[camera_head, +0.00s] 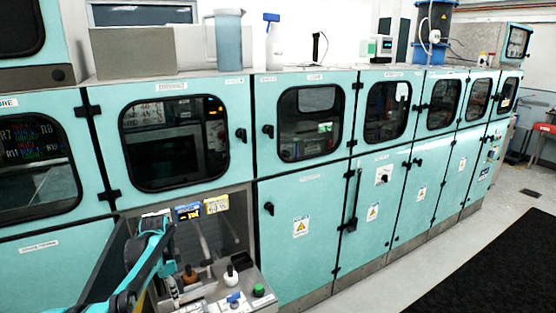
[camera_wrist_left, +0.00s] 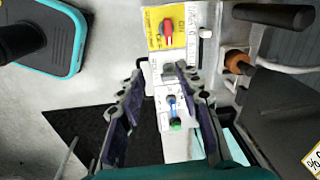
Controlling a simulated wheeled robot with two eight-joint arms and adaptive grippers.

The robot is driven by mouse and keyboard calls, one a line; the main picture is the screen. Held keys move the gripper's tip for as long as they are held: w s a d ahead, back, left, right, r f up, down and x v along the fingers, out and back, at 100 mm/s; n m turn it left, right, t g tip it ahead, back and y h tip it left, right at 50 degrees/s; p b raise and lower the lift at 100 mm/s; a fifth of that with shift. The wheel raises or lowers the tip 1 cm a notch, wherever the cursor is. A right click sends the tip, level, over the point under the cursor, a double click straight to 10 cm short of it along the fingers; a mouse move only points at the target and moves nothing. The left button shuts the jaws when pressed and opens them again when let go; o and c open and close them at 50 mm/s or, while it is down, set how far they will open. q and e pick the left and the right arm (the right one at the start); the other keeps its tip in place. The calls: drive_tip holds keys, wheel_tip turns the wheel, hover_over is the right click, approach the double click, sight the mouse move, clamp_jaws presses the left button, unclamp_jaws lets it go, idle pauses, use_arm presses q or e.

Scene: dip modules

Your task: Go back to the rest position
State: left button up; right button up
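My left arm (camera_head: 143,262) comes in from the lower left in the head view, in front of the small control panel (camera_head: 210,301) at the base of the teal machine. In the left wrist view my left gripper (camera_wrist_left: 165,85) has its two fingers spread apart, with nothing held between them. Beyond and between the fingers lies a panel with a red switch on a yellow plate (camera_wrist_left: 157,38), a blue switch (camera_wrist_left: 172,103) and a green button (camera_wrist_left: 176,124). My right gripper is not in view.
Teal cabinets (camera_head: 310,225) with dark windows and black handles run along the wall. A blue-tinted jug (camera_head: 229,42) and a spray bottle (camera_head: 273,45) stand on top. A brown knob (camera_head: 190,275) and black knob (camera_head: 230,275) rise near the arm. Open floor and a black mat (camera_head: 490,265) are at right.

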use_arm(q)
drive_tip(key=s+d+r+n+t, duration=0.3)
drive_tip(key=s+d+r+n, duration=0.2)
drive_tip(key=s+d+r, duration=0.55)
drive_tip(key=s+d+f+n+t, duration=0.1)
drive_tip(key=s+d+f+n, duration=0.1)
drive_tip(key=s, duration=0.6)
drive_tip(key=s+d+f+n+t, duration=0.2)
drive_tip(key=s+d, duration=0.3)
drive_tip(key=s, duration=0.3)
drive_tip(key=shift+d+f+n, duration=0.15)
drive_tip(key=shift+f+n, duration=0.55)
drive_tip(key=shift+f, duration=0.15)
